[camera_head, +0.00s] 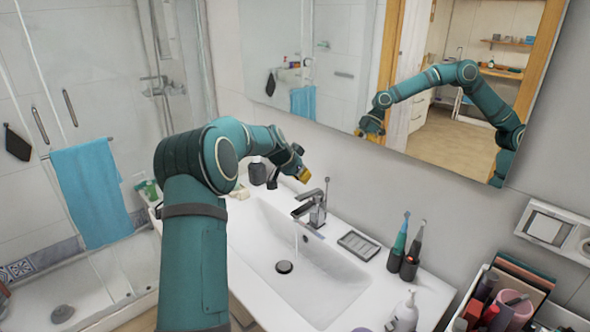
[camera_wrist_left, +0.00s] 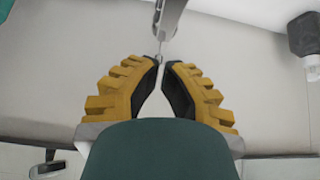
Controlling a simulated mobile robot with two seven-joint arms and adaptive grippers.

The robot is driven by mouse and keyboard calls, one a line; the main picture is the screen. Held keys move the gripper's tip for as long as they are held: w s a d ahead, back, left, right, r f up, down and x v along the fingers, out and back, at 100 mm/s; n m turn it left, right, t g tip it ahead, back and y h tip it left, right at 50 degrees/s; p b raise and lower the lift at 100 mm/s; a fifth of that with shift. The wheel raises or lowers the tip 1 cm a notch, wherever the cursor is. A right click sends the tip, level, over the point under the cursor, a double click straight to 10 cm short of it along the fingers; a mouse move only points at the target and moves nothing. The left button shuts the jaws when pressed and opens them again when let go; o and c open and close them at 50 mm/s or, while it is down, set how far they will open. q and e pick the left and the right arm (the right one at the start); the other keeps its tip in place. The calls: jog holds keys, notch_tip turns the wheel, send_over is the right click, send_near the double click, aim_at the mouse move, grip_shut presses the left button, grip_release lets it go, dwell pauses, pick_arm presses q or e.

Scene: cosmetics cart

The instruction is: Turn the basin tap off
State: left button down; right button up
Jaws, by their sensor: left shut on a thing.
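The basin tap (camera_head: 312,208) is chrome and stands at the back of the white basin (camera_head: 268,236). A thin stream of water (camera_head: 296,238) falls from its spout. A slim upright tap lever (camera_head: 326,190) rises from it. My left gripper (camera_head: 303,175) reaches over the basin's back edge beside the tap. In the left wrist view, the yellow-and-black fingers of my left gripper (camera_wrist_left: 161,64) close around the thin end of a metal piece (camera_wrist_left: 158,60), which appears to be the tap lever. The exact contact is small and partly hidden. My right gripper is not directly in view.
A soap dish (camera_head: 358,245) and a toothbrush cup (camera_head: 403,264) stand right of the tap. A dark jar (camera_head: 257,171) stands left of it. A mirror (camera_head: 345,65) hangs behind, reflecting an arm. A cosmetics box (camera_head: 500,300) is at lower right.

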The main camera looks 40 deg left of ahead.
aim_at(305, 197)
pick_arm(q)
jog(key=f, duration=0.2)
jog(key=w+f, duration=0.1)
jog(key=f, duration=0.2)
jog(key=shift+w, duration=0.2)
jog(key=shift+s+f, duration=0.1)
jog(key=shift+f, duration=0.5)
jog(key=shift+s+d+f+b, duration=0.1)
jog(key=shift+s+f+b, duration=0.1)
jog(key=shift+f+b, duration=0.8)
jog(key=shift+r, duration=0.3)
